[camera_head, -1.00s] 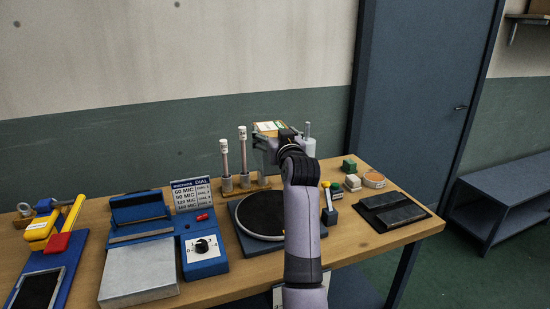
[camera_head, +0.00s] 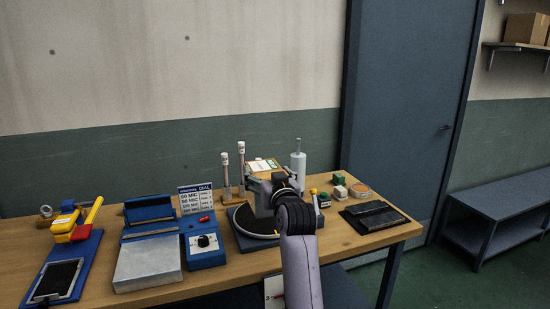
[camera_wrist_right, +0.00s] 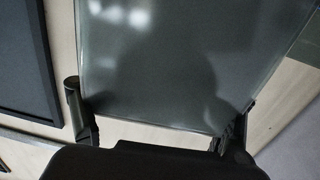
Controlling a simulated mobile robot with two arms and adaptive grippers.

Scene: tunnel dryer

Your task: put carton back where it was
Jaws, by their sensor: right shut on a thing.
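My right gripper (camera_head: 262,183) is over the far part of the table, above the back of the black round plate (camera_head: 252,217). In the right wrist view a broad smooth grey face of the held carton (camera_wrist_right: 190,70) fills the space between the two fingers (camera_wrist_right: 160,125). The wrist hides most of the carton in the head view. Whether its underside touches anything cannot be told. My left gripper is not in view.
Two white-capped rods (camera_head: 241,165) stand left of the carton, and a grey-white cylinder (camera_head: 298,165) stands right of it. Small blocks (camera_head: 339,178) and a dark pad (camera_head: 374,216) lie on the right. A blue dial unit (camera_head: 205,245) is to the left.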

